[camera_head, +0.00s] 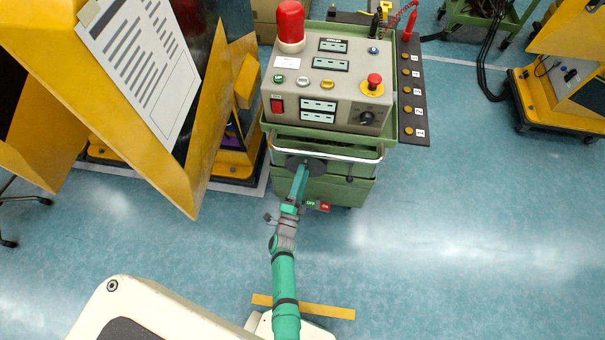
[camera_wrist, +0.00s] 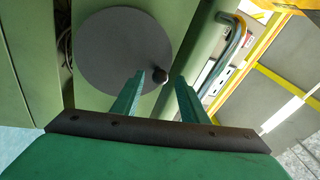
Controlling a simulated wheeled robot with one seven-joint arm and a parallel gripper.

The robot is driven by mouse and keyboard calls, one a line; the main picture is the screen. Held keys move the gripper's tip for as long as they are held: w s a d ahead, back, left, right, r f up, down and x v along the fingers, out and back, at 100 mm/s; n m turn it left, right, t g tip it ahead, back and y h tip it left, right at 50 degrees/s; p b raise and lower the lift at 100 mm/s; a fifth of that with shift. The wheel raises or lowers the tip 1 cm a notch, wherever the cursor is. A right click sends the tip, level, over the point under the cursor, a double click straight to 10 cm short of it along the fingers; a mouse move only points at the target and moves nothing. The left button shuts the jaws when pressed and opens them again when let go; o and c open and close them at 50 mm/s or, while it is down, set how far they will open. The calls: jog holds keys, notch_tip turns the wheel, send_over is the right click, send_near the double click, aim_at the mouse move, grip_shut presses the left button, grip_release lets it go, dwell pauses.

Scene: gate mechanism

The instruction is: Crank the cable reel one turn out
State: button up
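The cable reel's face shows as a dark grey disc (camera_wrist: 115,48) on a green cart panel in the wrist view. A dark round crank knob (camera_wrist: 159,76) stands near the disc's lower right edge. My gripper (camera_wrist: 161,80) has its two teal fingers apart. The knob appears in the gap between the fingertips, nearer the left one; I cannot tell whether it is between them in depth, and no grip shows. In the head view my gripper (camera_head: 301,178) points at the front of the green cart, just below its handle bar. A dark disc edge (camera_head: 292,161) shows there, partly hidden.
The cart's control box (camera_head: 330,85) carries a red beacon (camera_head: 290,22) and a red button (camera_head: 374,81). A metal handle bar (camera_head: 335,156) crosses above my gripper. A yellow cabinet (camera_head: 175,165) stands close at left. The blue floor (camera_head: 480,220) at right is clear.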

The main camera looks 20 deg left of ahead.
jog(key=v, duration=1)
jog(key=shift+s, duration=0.1)
jog(key=s+d+r+n+g, duration=0.1)
jog(key=s+d+r+n, duration=0.3)
jog(key=s, duration=0.3)
jog(key=s+d+r+n+g, duration=0.1)
jog(key=s+d+r+n, duration=0.25)
jog(key=s+d, duration=0.2)
jog(key=s+d+r+n+g+h, duration=0.1)
jog(key=s+d+r+n, duration=0.2)
jog(key=r, duration=0.5)
jog(key=s+d+r+n+g+h, duration=0.1)
jog(key=s+d+r+n+g, duration=0.1)
jog(key=s+d+r+n, duration=0.2)
jog(key=s+d+r, duration=0.2)
jog(key=s+r, duration=0.2)
jog(key=shift+r+h, duration=0.3)
dwell(0.7)
